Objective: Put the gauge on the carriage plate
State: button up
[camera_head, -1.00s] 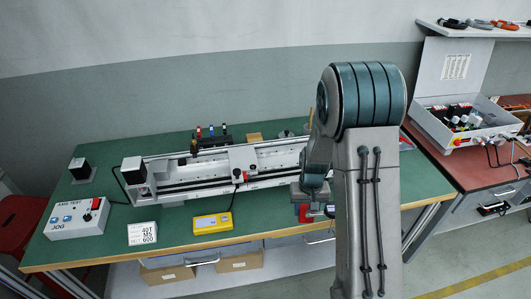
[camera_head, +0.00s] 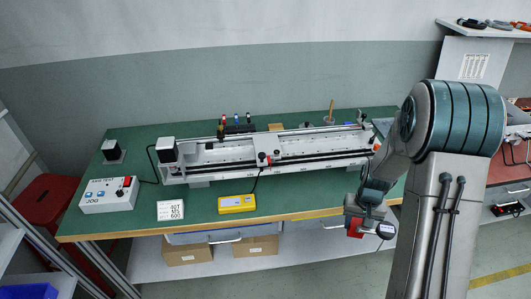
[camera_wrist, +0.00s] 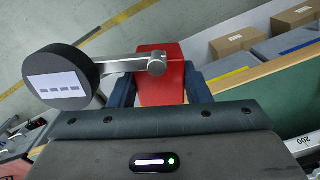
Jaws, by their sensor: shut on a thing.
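The gauge has a red block base (camera_wrist: 160,70), a grey arm and a round black dial with a pale display (camera_wrist: 62,78). In the head view the gauge (camera_head: 355,228) hangs in front of the table's front edge, at the right. My gripper (camera_wrist: 160,92) is shut on the red block, with a dark finger on each side. The dial sticks out to the left in the wrist view. The carriage (camera_head: 264,158) sits mid-way along the white gantry rail (camera_head: 215,170), well to the left of my gripper.
A yellow box (camera_head: 237,203), a white sign block (camera_head: 170,210) and a jog control box (camera_head: 108,194) stand along the front of the green table (camera_head: 290,202). A cable runs from the carriage to the yellow box. Cardboard boxes (camera_head: 187,251) lie on the shelf below.

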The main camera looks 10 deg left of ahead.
aim_at(277, 142)
jog(key=k, duration=0.35)
jog(key=u, duration=0.75)
jog(key=i, duration=0.45)
